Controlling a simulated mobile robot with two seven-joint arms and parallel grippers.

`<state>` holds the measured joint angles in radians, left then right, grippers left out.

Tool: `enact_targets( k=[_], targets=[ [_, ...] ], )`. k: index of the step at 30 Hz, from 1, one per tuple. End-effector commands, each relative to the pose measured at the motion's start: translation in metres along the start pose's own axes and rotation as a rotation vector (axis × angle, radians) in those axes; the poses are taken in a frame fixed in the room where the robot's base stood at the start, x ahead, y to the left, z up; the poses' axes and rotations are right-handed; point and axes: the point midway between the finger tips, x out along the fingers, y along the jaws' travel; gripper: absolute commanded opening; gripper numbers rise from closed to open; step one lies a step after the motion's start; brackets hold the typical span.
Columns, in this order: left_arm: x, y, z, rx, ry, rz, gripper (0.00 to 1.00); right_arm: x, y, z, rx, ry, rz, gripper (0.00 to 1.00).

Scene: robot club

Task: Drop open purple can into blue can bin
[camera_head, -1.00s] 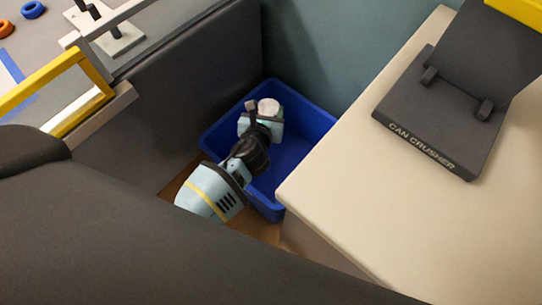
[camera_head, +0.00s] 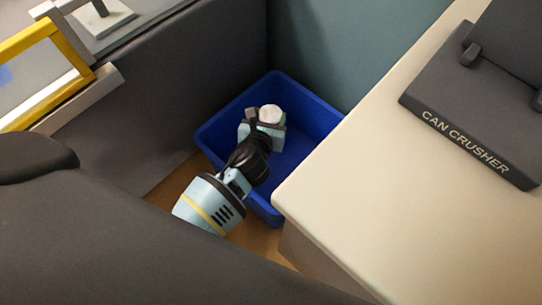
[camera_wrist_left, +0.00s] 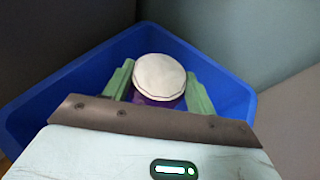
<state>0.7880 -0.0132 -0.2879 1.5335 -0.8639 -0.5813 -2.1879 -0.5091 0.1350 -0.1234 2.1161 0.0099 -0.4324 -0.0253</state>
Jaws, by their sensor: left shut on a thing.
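The blue can bin (camera_head: 315,122) stands on the floor in the corner between a dark panel and the light counter. My left gripper (camera_head: 270,119) is over the bin's opening, shut on the purple can (camera_head: 271,112). In the left wrist view the can (camera_wrist_left: 159,80) shows a pale round end, with a strip of purple side below it, between the green fingers (camera_wrist_left: 160,90). The bin's blue walls (camera_wrist_left: 70,80) surround the can in that view. Whether the can is open cannot be told. My right gripper is not in view.
A light counter (camera_head: 400,190) with a dark can crusher (camera_head: 470,120) on it lies right of the bin. A dark panel (camera_head: 190,80) stands at the left, with a yellow-framed object (camera_head: 50,70) above it. The bin's visible inside is clear around the gripper.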

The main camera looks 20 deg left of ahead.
Motion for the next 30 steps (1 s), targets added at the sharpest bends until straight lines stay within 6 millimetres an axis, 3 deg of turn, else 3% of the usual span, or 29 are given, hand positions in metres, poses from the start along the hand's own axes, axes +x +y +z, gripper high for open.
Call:
enact_targets(
  k=[4,5,10,20,30],
  targets=[
    [0.0,0.0,0.001,0.0,0.0,0.0,0.32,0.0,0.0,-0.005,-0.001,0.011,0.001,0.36],
    [0.0,0.0,0.001,0.0,0.0,0.0,0.59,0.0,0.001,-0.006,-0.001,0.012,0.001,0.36],
    [0.0,0.0,0.0,0.0,0.0,0.0,0.81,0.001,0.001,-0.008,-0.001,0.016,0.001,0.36],
    [-0.003,0.0,0.0,0.001,0.0,0.0,0.82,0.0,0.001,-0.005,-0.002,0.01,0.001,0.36],
    [-0.052,0.0,0.003,0.002,0.0,0.0,0.82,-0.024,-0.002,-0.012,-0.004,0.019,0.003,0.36]
  ],
)
